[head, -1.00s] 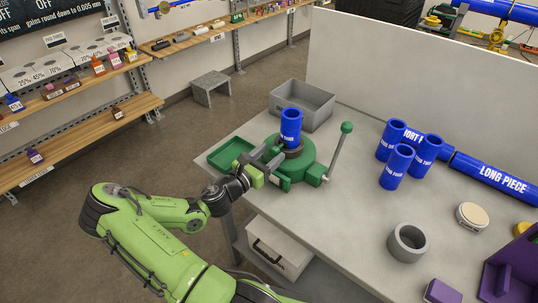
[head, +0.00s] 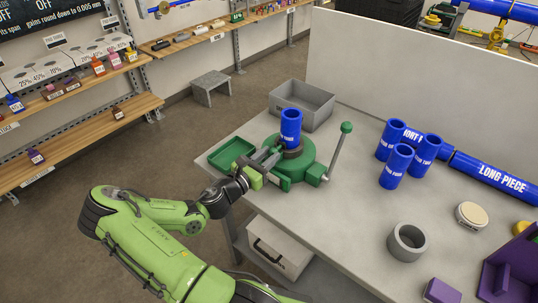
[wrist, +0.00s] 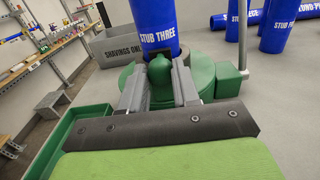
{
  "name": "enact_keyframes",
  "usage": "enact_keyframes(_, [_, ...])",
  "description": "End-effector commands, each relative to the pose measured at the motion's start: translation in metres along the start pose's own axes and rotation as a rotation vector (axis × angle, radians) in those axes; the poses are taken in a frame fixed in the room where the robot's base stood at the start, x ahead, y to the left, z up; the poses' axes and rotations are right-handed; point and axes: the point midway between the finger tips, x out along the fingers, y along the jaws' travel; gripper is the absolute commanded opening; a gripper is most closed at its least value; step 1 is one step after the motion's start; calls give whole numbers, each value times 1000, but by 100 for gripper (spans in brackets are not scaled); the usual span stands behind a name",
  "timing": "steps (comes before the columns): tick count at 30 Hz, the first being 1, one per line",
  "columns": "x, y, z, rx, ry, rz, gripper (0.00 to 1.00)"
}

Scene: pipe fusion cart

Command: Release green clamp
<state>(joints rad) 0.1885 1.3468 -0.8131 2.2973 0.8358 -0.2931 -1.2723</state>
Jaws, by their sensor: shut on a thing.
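The green clamp (head: 296,163) is a round green fixture on the grey table, with a long lever ending in a green ball (head: 346,128) on its right. A blue tube marked STUB THREE (head: 290,128) stands upright in it; it also shows in the wrist view (wrist: 155,25). My gripper (head: 272,160) is at the clamp's near left side. In the wrist view, my gripper's two grey fingers (wrist: 159,88) are shut on a rounded green knob (wrist: 159,75) in front of the tube. The knob's lower part is hidden by my gripper.
A grey bin marked SHAVINGS ONLY (wrist: 112,46) stands behind the clamp. A green tray (head: 231,153) lies left of it. Several blue tubes (head: 397,166), a long blue pipe (head: 490,174) and a grey ring (head: 407,242) are to the right. The table's front middle is clear.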

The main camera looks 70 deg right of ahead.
Motion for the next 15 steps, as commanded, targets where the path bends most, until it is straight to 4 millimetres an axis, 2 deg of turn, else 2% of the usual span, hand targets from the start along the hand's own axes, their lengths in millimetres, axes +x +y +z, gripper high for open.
enact_keyframes(3, [-7,0,-1,-1,8,1,0])
enact_keyframes(10, [-8,0,-2,-2,8,0,0])
enact_keyframes(11, [-7,0,-2,-2,8,0,35])
enact_keyframes(15, [-7,0,-2,-2,8,0,57])
